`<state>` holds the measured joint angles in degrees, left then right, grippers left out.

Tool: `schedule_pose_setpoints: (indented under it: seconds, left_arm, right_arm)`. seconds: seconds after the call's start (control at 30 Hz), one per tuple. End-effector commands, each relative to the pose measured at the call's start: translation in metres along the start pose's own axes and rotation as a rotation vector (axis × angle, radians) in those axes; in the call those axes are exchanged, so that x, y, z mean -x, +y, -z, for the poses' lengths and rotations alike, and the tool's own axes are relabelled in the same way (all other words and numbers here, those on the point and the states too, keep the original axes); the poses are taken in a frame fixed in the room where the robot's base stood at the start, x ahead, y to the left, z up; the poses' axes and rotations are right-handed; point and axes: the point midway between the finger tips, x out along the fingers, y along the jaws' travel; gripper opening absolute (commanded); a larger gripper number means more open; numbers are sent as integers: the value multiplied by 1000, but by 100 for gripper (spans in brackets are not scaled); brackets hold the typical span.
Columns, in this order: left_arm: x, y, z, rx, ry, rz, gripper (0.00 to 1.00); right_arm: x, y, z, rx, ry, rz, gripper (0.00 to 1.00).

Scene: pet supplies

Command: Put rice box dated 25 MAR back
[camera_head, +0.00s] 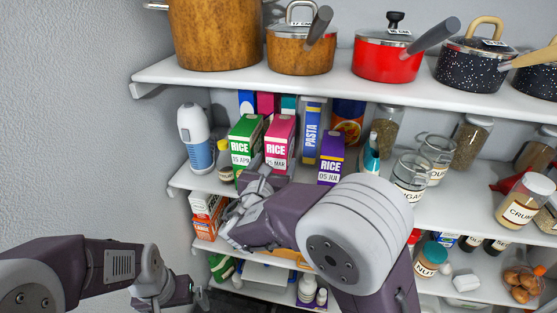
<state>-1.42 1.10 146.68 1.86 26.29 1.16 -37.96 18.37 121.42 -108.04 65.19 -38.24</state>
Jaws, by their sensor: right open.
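The pink rice box dated 25 MAR (279,140) stands upright on the middle shelf (435,208), between the green rice box dated 15 APR (244,138) and the purple rice box dated 05 JUL (329,167). The purple box is a little apart from it, to the right. My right gripper (255,172) is open just in front of the green and pink boxes and hides their lower parts. I cannot tell whether it touches either box. My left gripper (190,295) hangs low at the left, away from the boxes; its jaws are too small to read.
A blue PASTA box (311,130) stands behind the rice boxes. A white and blue bottle (196,140) is at the left and a teal bottle (371,155) at the right. Glass jars (411,175) crowd the right side. The upper shelf (225,82) with pots hangs above.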

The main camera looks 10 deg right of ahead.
Motion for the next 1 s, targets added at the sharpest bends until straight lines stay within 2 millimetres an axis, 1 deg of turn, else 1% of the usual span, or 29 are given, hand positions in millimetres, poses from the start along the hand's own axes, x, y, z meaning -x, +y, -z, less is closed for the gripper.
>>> schedule_pose_setpoints:
  seconds: [0.03,0.1,0.2,0.3,0.4,0.6,0.67,0.73,0.77,0.8,0.83,0.87,0.9,0.93,0.97,1.0]
  left_arm:
    - [-7,0,-1,0,0,0,100]
    - [-11,0,-1,0,0,0,100]
    - [-14,0,-1,0,0,0,100]
    - [-15,0,-2,0,0,0,100]
    - [-16,0,-2,0,0,0,100]
    - [-15,0,-2,0,0,0,100]
    - [-15,0,-2,0,0,0,100]
    - [-15,0,-2,0,0,0,100]
    - [-15,0,-2,0,0,0,100]
    - [-15,0,-2,0,0,0,100]
    - [-15,0,-2,0,0,0,100]
    - [-15,0,-2,0,0,0,100]
    - [-15,0,-2,0,0,0,100]
    - [-15,0,-2,0,0,0,100]
    - [-15,0,-2,0,0,0,100]
    - [-15,0,-2,0,0,0,100]
  right_arm:
    - [11,2,3,-2,-2,-5,76]
    - [24,1,3,-1,-1,-5,76]
    - [39,1,1,-1,-1,-4,76]
    - [48,1,1,0,0,-2,76]
    - [52,0,0,0,1,0,76]
    - [52,-1,0,0,1,2,76]
    - [49,-8,5,-16,23,22,76]
    - [42,-35,26,-85,108,104,76]
    - [39,-54,42,-140,165,164,76]
    - [38,-86,68,-244,260,271,76]
    - [42,-111,91,-346,338,371,76]
    - [51,-137,117,-475,418,488,76]
    - [69,-166,151,-674,512,661,76]
    - [85,-180,173,-830,565,790,76]
    - [101,-190,191,-990,602,916,76]
    - [120,-195,211,-1202,628,1078,76]
